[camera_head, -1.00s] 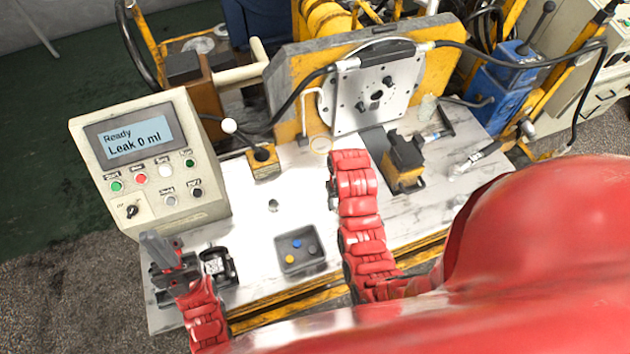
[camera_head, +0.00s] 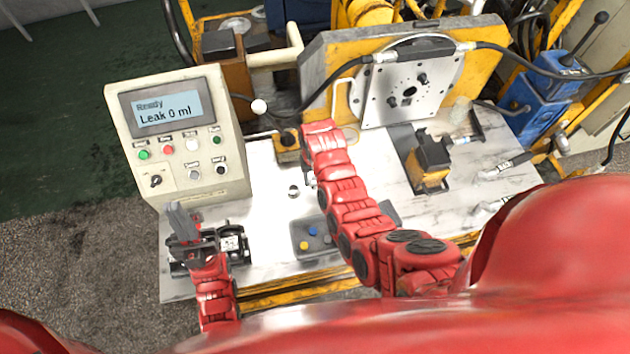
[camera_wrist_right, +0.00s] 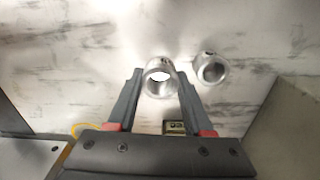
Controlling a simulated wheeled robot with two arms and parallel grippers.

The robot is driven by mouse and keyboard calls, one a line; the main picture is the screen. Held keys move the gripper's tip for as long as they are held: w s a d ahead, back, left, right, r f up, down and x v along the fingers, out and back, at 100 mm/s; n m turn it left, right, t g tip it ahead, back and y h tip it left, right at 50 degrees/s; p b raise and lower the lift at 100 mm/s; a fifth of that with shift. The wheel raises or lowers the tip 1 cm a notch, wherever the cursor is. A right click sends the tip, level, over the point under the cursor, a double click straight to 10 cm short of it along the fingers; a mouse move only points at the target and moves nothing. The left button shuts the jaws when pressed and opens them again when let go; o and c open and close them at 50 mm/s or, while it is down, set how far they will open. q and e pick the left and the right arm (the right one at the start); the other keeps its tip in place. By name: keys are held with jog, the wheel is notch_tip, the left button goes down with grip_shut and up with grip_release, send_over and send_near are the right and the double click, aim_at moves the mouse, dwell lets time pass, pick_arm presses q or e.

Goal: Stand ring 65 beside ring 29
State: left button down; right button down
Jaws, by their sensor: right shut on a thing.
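My right gripper (camera_wrist_right: 160,76) is shut on a silver metal ring (camera_wrist_right: 158,89), its bore facing the wrist camera. A second silver ring (camera_wrist_right: 211,68) stands on the white tabletop just to its right, with a small gap between them. One ring (camera_head: 293,190) also shows in the head view, left of my right forearm. No numbers on the rings can be read, and I cannot tell whether the held ring touches the table. In the head view my right fingers are mostly hidden by the arm. My left gripper (camera_head: 184,222) is at the table's front left; its jaw opening is unclear.
A control box (camera_head: 180,135) reading "Ready, Leak 0 ml" stands at the left. A grey tray (camera_head: 300,246) with small coloured parts lies in front. A silver plate (camera_head: 385,100) stands at the back, with a yellow-black block (camera_head: 430,165) before it. A black fixture (camera_head: 236,240) sits near my left gripper.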

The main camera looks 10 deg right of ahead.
jog(key=shift+s+f+p, duration=0.1)
jog(key=shift+f+p, duration=0.2)
jog(key=shift+f, duration=1)
jog(key=shift+f, duration=0.15)
jog(key=shift+c, duration=1.5)
grip_release()
jog(key=shift+r, duration=0.25)
